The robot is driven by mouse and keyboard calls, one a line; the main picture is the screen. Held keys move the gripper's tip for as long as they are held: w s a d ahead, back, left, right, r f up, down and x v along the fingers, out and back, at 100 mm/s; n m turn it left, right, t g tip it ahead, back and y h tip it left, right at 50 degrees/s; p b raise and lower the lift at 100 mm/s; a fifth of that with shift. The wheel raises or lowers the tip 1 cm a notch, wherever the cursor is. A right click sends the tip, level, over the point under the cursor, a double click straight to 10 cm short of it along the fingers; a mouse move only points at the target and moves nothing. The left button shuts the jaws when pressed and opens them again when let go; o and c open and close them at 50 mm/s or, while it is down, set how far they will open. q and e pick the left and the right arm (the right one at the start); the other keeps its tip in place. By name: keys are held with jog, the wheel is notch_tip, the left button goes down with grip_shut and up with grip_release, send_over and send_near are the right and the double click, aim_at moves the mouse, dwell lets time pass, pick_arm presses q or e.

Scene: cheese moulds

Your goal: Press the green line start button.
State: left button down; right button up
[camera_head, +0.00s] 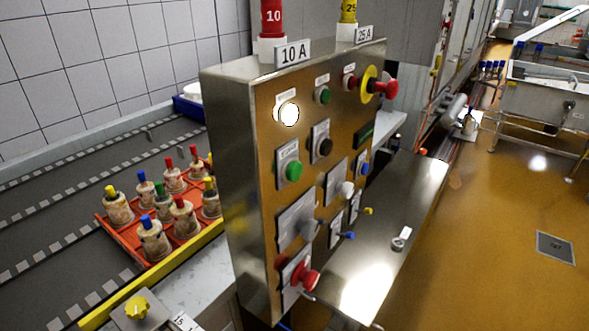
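A metal control box (232,190) stands in the middle, its button face turned to the right. A larger green button (293,171) sits on a square plate at the left of the face, below a lit white lamp (289,114). A smaller green button or lamp (323,95) sits higher up. The labels are too small to read, so I cannot tell which green one is the line start. A black button (323,147) is right of the larger green button. Neither of my grippers is in view.
A red mushroom knob (386,89) on a yellow collar juts from the upper right. Another red knob (305,281) is low on the face, below grey, white and blue knobs. An orange tray (112,236) of moulds lies left. Open floor (490,220) is at right.

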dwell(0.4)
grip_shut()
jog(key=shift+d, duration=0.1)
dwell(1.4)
